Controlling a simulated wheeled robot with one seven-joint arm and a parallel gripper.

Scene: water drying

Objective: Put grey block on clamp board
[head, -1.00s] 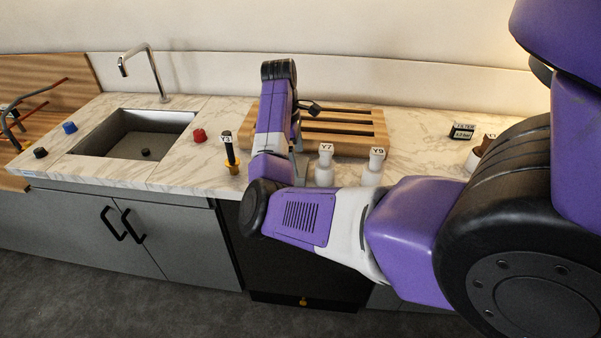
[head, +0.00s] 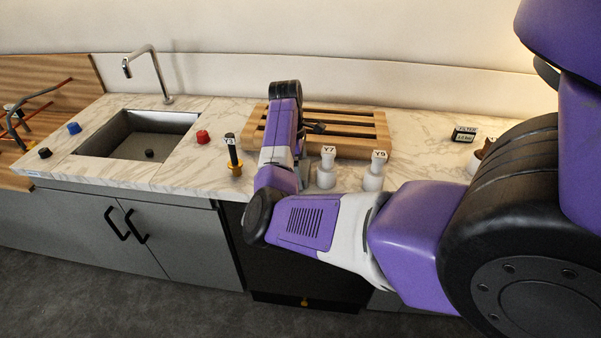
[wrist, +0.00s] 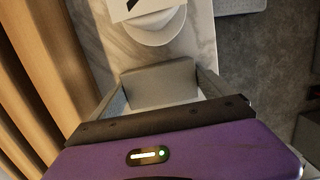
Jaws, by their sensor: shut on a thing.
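In the wrist view the grey block (wrist: 160,84) sits between the two pale grey fingers of my gripper (wrist: 163,94), which is shut on it. In the head view my arm hides most of the gripper and block, just left of white bottle Y7. Whether the block touches the counter I cannot tell. At the far left of the head view stands a wooden board (head: 75,78) with bent grey and red bars, probably the clamp board.
White bottles Y7 (head: 326,172) and Y9 (head: 374,174) stand right of my gripper. A slatted wooden rack (head: 382,140) lies behind it. Black-and-yellow Y3 (head: 233,158), a red knob (head: 203,137) and the sink (head: 137,143) with its tall faucet (head: 160,72) are leftward.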

